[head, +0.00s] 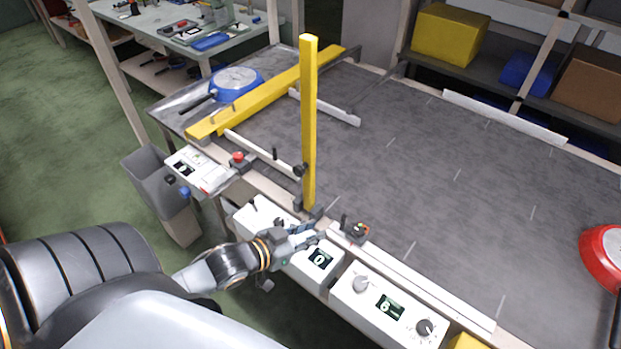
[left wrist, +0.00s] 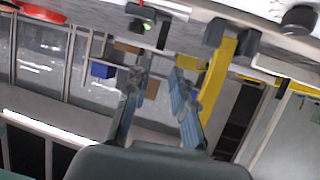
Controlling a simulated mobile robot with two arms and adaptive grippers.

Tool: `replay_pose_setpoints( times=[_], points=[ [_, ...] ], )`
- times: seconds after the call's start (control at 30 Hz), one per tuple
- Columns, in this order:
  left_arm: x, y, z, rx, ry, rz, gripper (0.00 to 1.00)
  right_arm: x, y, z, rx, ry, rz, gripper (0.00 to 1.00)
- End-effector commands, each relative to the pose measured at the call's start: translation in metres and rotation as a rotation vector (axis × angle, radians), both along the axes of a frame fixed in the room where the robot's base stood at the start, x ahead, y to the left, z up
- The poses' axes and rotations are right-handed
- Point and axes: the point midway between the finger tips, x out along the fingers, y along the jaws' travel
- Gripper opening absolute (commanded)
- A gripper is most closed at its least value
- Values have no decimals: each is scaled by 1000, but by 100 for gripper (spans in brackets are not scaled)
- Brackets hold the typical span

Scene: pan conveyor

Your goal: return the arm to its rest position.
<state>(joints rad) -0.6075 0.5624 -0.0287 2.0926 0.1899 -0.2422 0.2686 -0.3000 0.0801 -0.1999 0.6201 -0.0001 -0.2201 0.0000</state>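My left gripper (head: 304,236) is at the near edge of the conveyor, just above the white control boxes and by the foot of the yellow post. In the left wrist view its two blue-padded fingers (left wrist: 163,95) are apart with nothing between them, so it is open and empty. My left arm comes in from the lower left. My right gripper does not show in either view. A blue pan (head: 237,80) lies upside down at the far left of the conveyor. A red pan (head: 604,252) is partly cut off at the right edge.
The yellow post (head: 309,120) stands upright close to my gripper. White control boxes (head: 385,305) with knobs line the near edge of the grey conveyor (head: 430,180). A grey bin (head: 160,190) stands at the left. Shelves with yellow (head: 449,33) and brown boxes are behind.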

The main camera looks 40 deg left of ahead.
Motion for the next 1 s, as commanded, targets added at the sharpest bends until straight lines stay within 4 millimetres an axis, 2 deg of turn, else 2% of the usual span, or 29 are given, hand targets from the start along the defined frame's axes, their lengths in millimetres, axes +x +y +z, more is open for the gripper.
replay_pose_setpoints(
  times=[0.37,0.53,0.77,1.0],
  points=[
    [0,0,-1,1,2,1,24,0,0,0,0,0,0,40],
    [-8,-11,-10,25,84,23,24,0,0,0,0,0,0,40],
    [-52,-39,-30,120,391,74,24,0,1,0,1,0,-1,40],
    [-97,-56,-31,173,628,85,24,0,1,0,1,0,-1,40]
  ],
)
